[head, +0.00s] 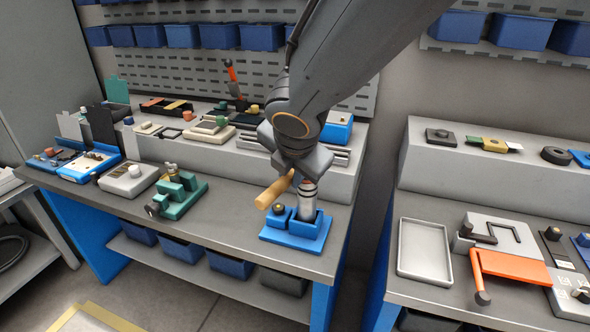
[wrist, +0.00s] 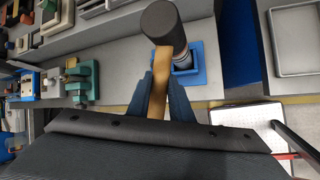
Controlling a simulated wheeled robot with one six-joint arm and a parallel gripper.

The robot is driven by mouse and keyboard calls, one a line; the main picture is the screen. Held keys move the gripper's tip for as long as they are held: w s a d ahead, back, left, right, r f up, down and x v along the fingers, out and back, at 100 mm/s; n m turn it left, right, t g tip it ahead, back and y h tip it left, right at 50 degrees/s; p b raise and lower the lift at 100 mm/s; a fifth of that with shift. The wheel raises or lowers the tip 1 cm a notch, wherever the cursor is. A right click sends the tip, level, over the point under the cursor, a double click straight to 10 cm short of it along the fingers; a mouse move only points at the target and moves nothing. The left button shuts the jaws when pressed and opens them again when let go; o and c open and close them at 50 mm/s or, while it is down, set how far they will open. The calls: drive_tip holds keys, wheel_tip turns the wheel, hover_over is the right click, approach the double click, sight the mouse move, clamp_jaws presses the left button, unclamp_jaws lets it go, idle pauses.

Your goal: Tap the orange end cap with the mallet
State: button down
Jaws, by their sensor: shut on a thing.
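My gripper (wrist: 161,86) is shut on the mallet's wooden handle (head: 275,190). The handle also shows between the fingers in the wrist view (wrist: 159,92). The mallet's dark grey head (wrist: 163,23) is just beyond the fingertips. I cannot make out an orange end cap on this cylinder; the mallet head partly covers the fixture in the wrist view.
A green vise-like device (head: 180,195) and a white box (head: 128,180) stand to the left on the bench. A raised shelf with small parts runs behind. To the right, across a gap, another bench holds an empty grey tray (head: 425,283) and an orange piece (head: 512,267).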

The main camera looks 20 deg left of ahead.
wheel_tip(320, 180, up, 11)
drive_tip(key=p, duration=1.1)
drive_tip(key=shift+f, duration=0.2)
drive_tip(key=c, duration=2.1)
unclamp_jaws()
drive_tip(key=shift+f, duration=0.15)
clamp_jaws()
drive_tip(key=shift+b, duration=0.55)
